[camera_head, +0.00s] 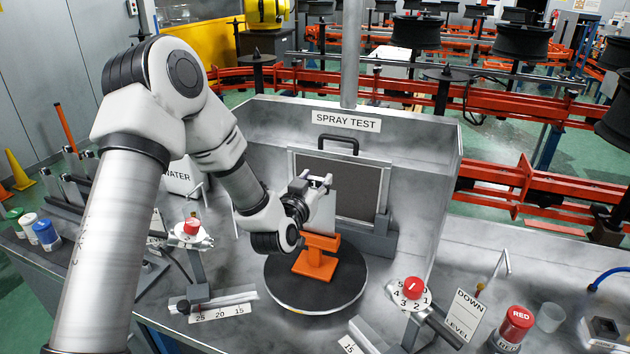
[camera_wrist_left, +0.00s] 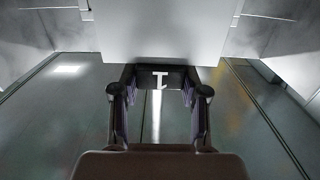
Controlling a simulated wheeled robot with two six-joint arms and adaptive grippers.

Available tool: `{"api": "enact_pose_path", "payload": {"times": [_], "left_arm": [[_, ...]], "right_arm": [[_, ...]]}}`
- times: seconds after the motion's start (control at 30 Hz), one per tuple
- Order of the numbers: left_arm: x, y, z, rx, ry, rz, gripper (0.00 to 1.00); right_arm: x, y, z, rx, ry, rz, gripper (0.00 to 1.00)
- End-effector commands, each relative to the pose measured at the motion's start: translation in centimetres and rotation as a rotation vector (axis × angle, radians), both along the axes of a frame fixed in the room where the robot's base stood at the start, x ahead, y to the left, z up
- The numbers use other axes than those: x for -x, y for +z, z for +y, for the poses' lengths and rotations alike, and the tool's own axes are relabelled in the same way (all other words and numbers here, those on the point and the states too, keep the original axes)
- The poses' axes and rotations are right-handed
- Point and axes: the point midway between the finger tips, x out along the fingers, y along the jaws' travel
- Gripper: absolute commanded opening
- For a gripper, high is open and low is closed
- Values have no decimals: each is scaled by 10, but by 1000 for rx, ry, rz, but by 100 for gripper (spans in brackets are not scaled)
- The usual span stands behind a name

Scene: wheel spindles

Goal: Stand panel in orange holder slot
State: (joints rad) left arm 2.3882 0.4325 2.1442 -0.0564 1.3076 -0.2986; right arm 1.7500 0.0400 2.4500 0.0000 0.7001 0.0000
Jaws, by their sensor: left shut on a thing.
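The panel (camera_head: 323,215) is a thin, light grey plate standing upright above the orange holder. My left gripper (camera_head: 319,184) is shut on its upper edge. The panel also fills the top middle of the left wrist view (camera_wrist_left: 160,35), beyond the gripper's fingers (camera_wrist_left: 160,98). The orange holder (camera_head: 316,262) sits on a round black turntable (camera_head: 320,290). In the head view the panel's lower edge meets the top of the holder; I cannot tell whether it is inside the slot. My right gripper is not in view.
A metal booth marked SPRAY TEST (camera_head: 346,121) walls in the back and sides. A dark framed screen (camera_head: 350,188) stands close behind the panel. Red-knobbed dials (camera_head: 192,228) (camera_head: 411,290) stand left and right of the turntable.

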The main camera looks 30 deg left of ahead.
Motion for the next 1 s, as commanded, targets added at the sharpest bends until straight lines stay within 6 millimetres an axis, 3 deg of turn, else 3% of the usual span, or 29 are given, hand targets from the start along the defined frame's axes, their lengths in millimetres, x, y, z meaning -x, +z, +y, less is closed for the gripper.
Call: {"api": "enact_pose_path", "payload": {"times": [0.97,1.0], "left_arm": [[0,-25,0,0,0,-1,0],[0,-24,0,0,0,-1,55]], "right_arm": [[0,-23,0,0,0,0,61],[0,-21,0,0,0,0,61]]}}
